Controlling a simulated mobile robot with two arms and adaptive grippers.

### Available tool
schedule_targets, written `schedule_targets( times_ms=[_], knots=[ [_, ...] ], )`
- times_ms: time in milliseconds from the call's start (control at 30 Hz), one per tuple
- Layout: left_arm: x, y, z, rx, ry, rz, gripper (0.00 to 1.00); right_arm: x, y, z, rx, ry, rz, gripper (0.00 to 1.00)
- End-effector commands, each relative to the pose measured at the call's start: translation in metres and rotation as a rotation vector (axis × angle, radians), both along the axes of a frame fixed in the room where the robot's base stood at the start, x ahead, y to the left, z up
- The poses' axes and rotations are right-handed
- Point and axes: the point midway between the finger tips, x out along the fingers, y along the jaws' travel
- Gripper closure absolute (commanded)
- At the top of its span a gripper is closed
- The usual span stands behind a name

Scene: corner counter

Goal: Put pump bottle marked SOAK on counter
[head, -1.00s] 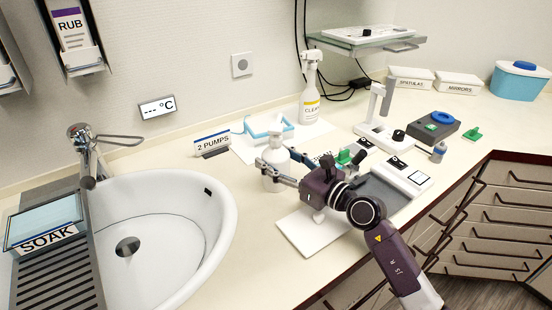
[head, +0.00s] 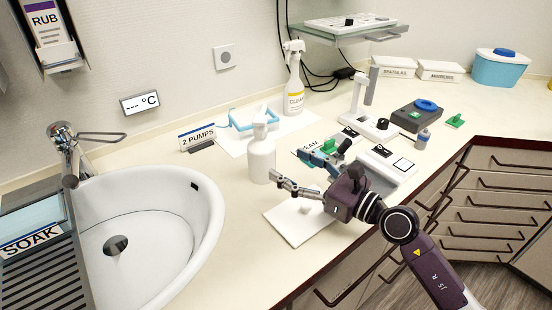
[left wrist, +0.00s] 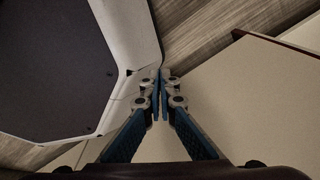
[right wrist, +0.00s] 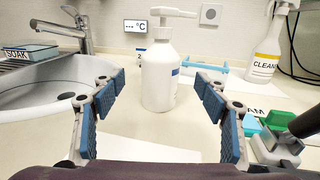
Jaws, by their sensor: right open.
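A white pump bottle (head: 262,160) stands upright on the counter (head: 235,235), right of the sink. In the right wrist view the bottle (right wrist: 158,75) stands ahead of the fingers; its label is turned aside and only a blue edge shows, so I cannot read it. My right gripper (head: 292,167) is open and empty, just right of the bottle and apart from it. My left gripper (left wrist: 161,80) shows only in the left wrist view, shut with nothing visible in it. The word SOAK is on a tray (head: 32,240) at the sink's left.
The sink (head: 190,245) is left of the bottle. A "2 PUMPS" sign (head: 197,136), blue frame (head: 233,124) and CLEAN spray bottle (head: 294,85) stand behind. A white pad (head: 290,228) lies under my right gripper; devices (head: 388,165) stand to its right.

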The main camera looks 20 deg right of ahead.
Motion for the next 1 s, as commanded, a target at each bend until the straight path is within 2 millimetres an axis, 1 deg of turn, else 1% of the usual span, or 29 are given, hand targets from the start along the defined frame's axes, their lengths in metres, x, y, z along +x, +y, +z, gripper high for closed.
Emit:
schedule_targets(
  times_ms=[33, 100, 233, 733, 833, 1000],
  knots=[
    [0.0, 0.0, -0.004, 0.0, 0.0, 0.0, 1.0, -0.006, -0.005, -0.003, -0.003, 0.001, -0.002, 0.33],
    [0.0, 0.0, -0.006, 0.0, 0.0, 0.0, 1.0, -0.011, -0.008, -0.002, -0.001, 0.001, -0.002, 0.33],
    [0.0, 0.0, -0.007, 0.0, 0.0, 0.0, 1.0, -0.017, -0.012, 0.0, -0.002, -0.001, -0.001, 0.33],
    [0.0, 0.0, -0.005, 0.0, -0.001, 0.0, 1.0, -0.017, -0.012, 0.002, 0.0, -0.001, -0.001, 0.33],
    [0.0, 0.0, 0.006, 0.0, 0.0, 0.0, 1.0, -0.017, -0.012, 0.014, 0.0, -0.001, -0.001, 0.33],
    [0.0, 0.0, 0.038, 0.0, 0.0, 0.0, 1.0, -0.017, -0.012, 0.045, 0.0, -0.001, -0.001, 0.33]
  ],
)
